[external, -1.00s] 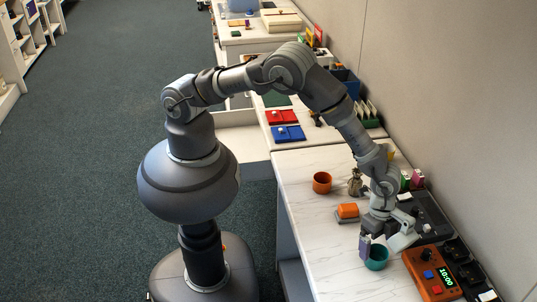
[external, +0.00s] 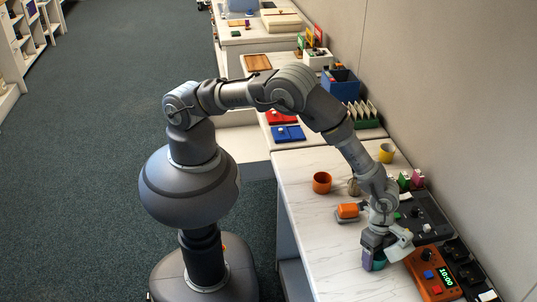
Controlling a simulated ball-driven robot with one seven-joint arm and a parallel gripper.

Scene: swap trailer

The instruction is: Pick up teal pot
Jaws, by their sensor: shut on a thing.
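The teal pot (external: 379,264) stands on the white marbled counter (external: 335,264), near its front end and left of the orange device. My gripper (external: 374,260) is down at the pot and shut on it, with a purple-grey finger at the pot's left side. The gripper body hides the pot's far side and most of its rim. I cannot tell whether the pot is clear of the counter.
The orange device (external: 432,274) with a lit display is close on the right. The wall (external: 440,120) bounds the right side.

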